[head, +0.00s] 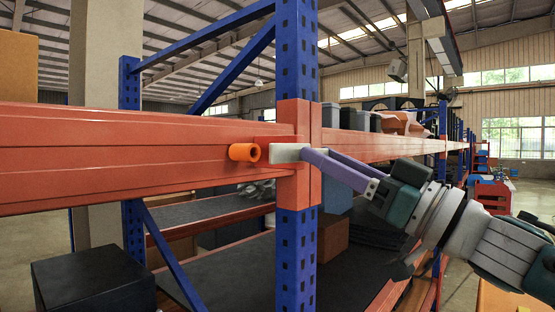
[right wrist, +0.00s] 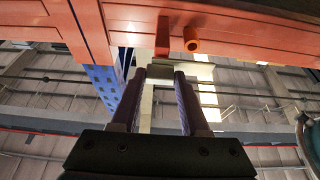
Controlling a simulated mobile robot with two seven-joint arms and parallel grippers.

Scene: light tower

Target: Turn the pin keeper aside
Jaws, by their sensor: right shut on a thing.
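The pin keeper (head: 285,152) is a small pale grey plate at the joint of the orange beam and the blue upright in the head view. My right gripper (head: 306,153) reaches in from the right, its purple fingers shut on the keeper's right part, which they partly hide. The orange pin (head: 244,152) sticks out of the beam just left of the keeper, apart from the fingers. The pin also shows in the right wrist view (right wrist: 191,40), above and beyond the fingertips. My left gripper is not in view.
The orange beam (head: 120,150) runs across the left, and the blue upright (head: 296,255) stands close to my right fingers. A dark box (head: 93,283) sits low at the left. Grey bins (head: 350,118) stand behind the beam at the right.

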